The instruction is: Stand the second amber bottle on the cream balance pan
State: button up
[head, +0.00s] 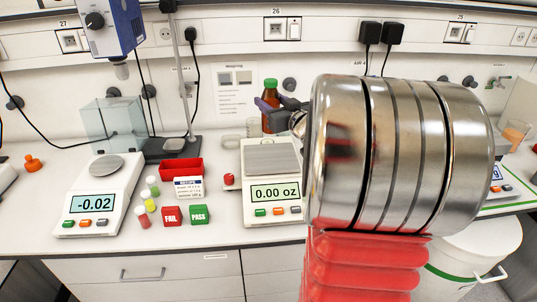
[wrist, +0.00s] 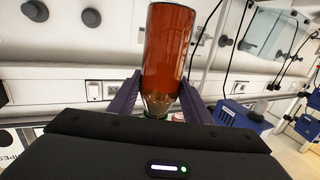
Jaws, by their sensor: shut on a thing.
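An amber bottle (head: 270,92) with a green cap stands upright in the grip of my gripper (head: 268,105). In the wrist view the bottle (wrist: 168,45) sits between the two purple fingers of my gripper (wrist: 148,92), its cap end toward the palm. The cream balance (head: 272,183) is on the bench, its square grey pan (head: 272,156) bare and its display at 0.00 oz. In the head view the bottle's base shows just above the pan's back edge; its height over the pan is hard to tell. My arm hides the balance's right side.
A second balance (head: 101,195) reading -0.02 stands at left. Between them are a red tray (head: 181,168), small vials, a label card (head: 188,188) and FAIL and PASS blocks. A white bucket (head: 470,260) is at right.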

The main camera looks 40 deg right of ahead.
jog(key=shift+f, duration=3.15)
jog(key=shift+s+f, duration=0.1)
jog(key=shift+f, duration=1.75)
jog(key=shift+f, duration=0.1)
jog(key=o, duration=1.4)
jog(key=shift+c, duration=0.2)
jog(key=v, duration=1.2)
